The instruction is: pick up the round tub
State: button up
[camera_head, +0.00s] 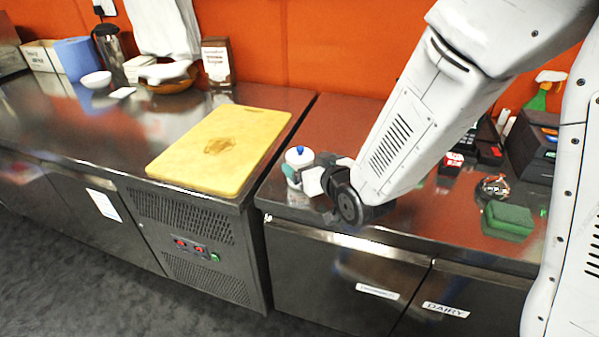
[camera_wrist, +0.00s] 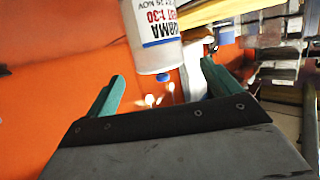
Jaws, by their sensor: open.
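The round tub (camera_head: 299,157) is white with a blue knob on top. It stands on the steel counter just right of the yellow cutting board, its lower part partly hidden by my gripper. In the wrist view the white tub (camera_wrist: 155,40) shows printed lettering including "1:30", with part of it cut off by the top edge. My gripper (camera_wrist: 162,76) is open, its two green fingers spread wide. The tub is mostly beyond the fingertips, and its blue knob shows in the gap between them. I see no contact.
The yellow cutting board (camera_head: 222,148) lies close to the left of the tub. A green sponge-like block (camera_head: 508,220) and dark devices (camera_head: 533,148) are on the right of the counter. A white bowl (camera_head: 97,79) and other items stand at the back left.

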aim_at(300, 156)
jog(key=x, duration=0.7)
jog(key=shift+w+a, duration=0.1)
jog(key=shift+w, duration=0.15)
jog(key=c, duration=1.2)
jog(key=shift+c, duration=0.2)
jog(key=shift+r, duration=0.15)
